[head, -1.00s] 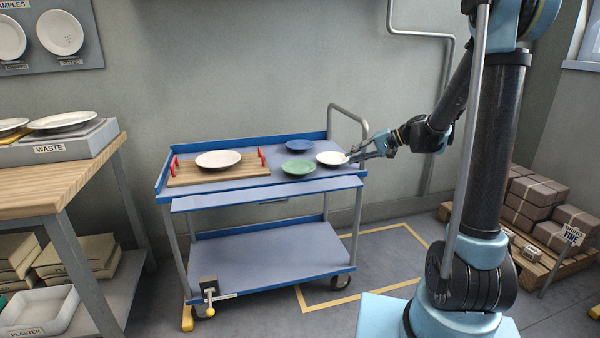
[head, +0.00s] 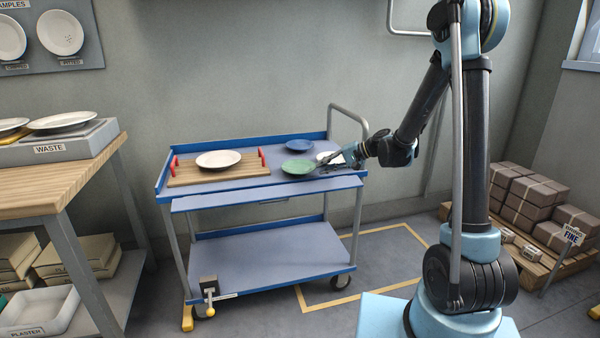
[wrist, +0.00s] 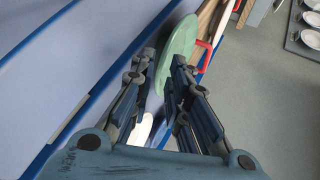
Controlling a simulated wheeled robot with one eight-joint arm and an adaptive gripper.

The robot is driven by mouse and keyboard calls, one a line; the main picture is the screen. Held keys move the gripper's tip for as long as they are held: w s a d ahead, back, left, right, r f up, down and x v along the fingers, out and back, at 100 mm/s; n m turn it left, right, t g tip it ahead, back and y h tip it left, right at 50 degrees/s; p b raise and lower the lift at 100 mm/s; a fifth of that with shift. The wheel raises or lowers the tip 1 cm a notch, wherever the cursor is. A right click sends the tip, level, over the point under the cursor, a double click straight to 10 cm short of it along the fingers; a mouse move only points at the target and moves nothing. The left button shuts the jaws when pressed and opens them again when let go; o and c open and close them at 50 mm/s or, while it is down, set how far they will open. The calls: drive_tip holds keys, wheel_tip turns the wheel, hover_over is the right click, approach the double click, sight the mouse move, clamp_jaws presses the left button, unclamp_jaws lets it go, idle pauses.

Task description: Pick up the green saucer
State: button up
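The green saucer (head: 299,166) lies on the cart's blue-grey top, right of the wooden tray. In the wrist view the green saucer (wrist: 180,45) shows beyond and between my fingertips, its near rim partly hidden by them. My gripper (head: 326,169) is low over the cart top at the saucer's right side. In the wrist view the fingers of my gripper (wrist: 163,65) are spread apart with a gap between them. I cannot tell whether either finger touches the rim.
A blue saucer (head: 299,145) lies behind the green one. A white saucer (head: 325,156) lies to its right, partly hidden by my gripper. A wooden tray (head: 190,178) with red handles holds a white plate (head: 218,159). The cart (head: 262,196) has a raised blue rim.

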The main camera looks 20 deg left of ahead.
sight(315, 168)
drive_tip(key=shift+x, duration=2.6)
drive_tip(key=shift+w+r, duration=0.1)
drive_tip(key=shift+w, duration=0.1)
clamp_jaws()
